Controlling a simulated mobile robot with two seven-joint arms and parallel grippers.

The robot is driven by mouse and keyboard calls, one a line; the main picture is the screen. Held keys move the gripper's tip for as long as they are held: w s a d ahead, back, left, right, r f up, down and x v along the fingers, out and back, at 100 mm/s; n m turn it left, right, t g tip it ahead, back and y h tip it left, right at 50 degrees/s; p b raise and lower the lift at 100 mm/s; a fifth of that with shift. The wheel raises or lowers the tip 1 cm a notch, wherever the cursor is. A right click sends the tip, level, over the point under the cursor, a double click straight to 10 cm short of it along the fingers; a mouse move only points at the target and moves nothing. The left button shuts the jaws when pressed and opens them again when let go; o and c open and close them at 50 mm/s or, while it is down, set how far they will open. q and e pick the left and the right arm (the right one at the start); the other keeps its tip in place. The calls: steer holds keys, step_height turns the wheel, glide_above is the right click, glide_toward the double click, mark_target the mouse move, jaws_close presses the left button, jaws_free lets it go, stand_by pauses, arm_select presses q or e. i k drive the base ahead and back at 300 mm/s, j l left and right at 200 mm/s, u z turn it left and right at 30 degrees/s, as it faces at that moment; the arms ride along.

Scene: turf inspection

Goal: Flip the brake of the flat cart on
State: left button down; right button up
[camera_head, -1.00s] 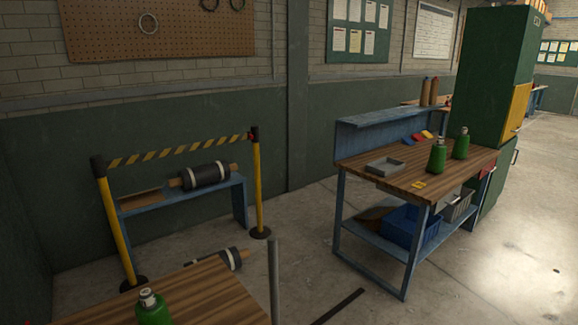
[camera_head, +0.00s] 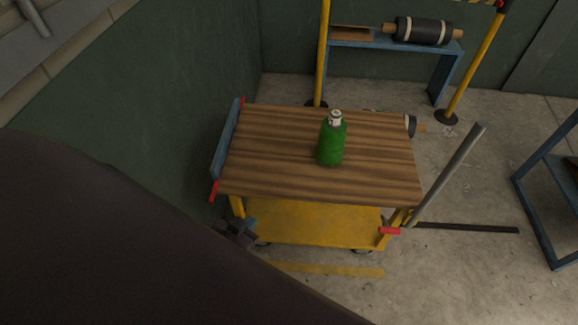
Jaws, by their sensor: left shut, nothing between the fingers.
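The flat cart has a wooden plank top (camera_head: 270,150) and a yellow lower deck (camera_head: 310,222) on small dark wheels. A small red piece (camera_head: 389,230), which looks like the brake lever, sits at its near right corner and appears to lie roughly level. A grey bar (camera_head: 445,175) rises slanting beside that corner. My left gripper (camera_head: 238,232) is shut and empty by the cart's near left corner, well left of the red piece. I cannot tell whether it touches the cart. My dark left arm hides the lower left. My right gripper is out of view.
A green bottle (camera_head: 332,143) stands on the cart top. A blue panel (camera_head: 227,140) with red ends edges its left side. Behind are a blue bench (camera_head: 440,75) and yellow barrier posts (camera_head: 475,65). The floor right of the cart is mostly clear.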

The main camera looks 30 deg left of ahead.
mark_target(387, 229)
steer(key=u, duration=0.7)
steer(key=z, duration=0.85)
steer(key=i+l+z, duration=0.15)
steer(key=i+l, duration=0.3)
